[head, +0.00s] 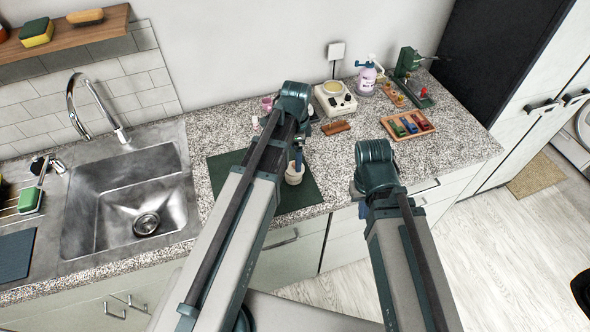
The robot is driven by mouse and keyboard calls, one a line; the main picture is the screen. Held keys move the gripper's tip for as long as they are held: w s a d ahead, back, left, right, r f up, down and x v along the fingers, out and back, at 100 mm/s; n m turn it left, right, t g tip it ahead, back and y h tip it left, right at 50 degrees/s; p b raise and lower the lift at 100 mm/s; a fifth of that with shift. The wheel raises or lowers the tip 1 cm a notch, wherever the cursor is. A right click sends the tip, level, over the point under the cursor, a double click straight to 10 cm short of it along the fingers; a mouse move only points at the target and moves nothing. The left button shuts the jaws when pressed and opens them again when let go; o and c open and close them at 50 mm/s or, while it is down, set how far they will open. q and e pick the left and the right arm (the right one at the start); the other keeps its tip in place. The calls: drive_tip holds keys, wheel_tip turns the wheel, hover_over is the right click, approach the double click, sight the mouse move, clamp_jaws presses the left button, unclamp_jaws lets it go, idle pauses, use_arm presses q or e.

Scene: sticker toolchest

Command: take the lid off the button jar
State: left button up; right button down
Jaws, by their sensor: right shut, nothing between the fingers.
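I cannot pick out the button jar or its lid for sure. A small pale cup or jar (294,174) stands on the dark green mat (225,172), partly behind my left arm, with a blue-tipped thing rising from it. A small pink container (266,104) stands behind that arm, near the wall. My right gripper (362,209) shows only as a small dark part beside its arm, over the counter's front edge. It is shut and empty, apart from both containers. My left gripper is hidden behind its own arm.
A white device with a yellow top (336,98), a lilac spray bottle (367,76), a green press (407,62) and a wooden tray (407,125) with coloured blocks stand at the back right. The sink (130,200) is left. Speckled counter right of the tray is clear.

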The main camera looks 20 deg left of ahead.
use_arm(q)
drive_tip(key=f+b, duration=0.1)
drive_tip(key=f, duration=0.1)
drive_tip(key=f+b, duration=0.2)
drive_tip(key=shift+s+a, duration=0.1)
drive_tip(key=shift+s, duration=0.1)
drive_tip(key=c, duration=1.2)
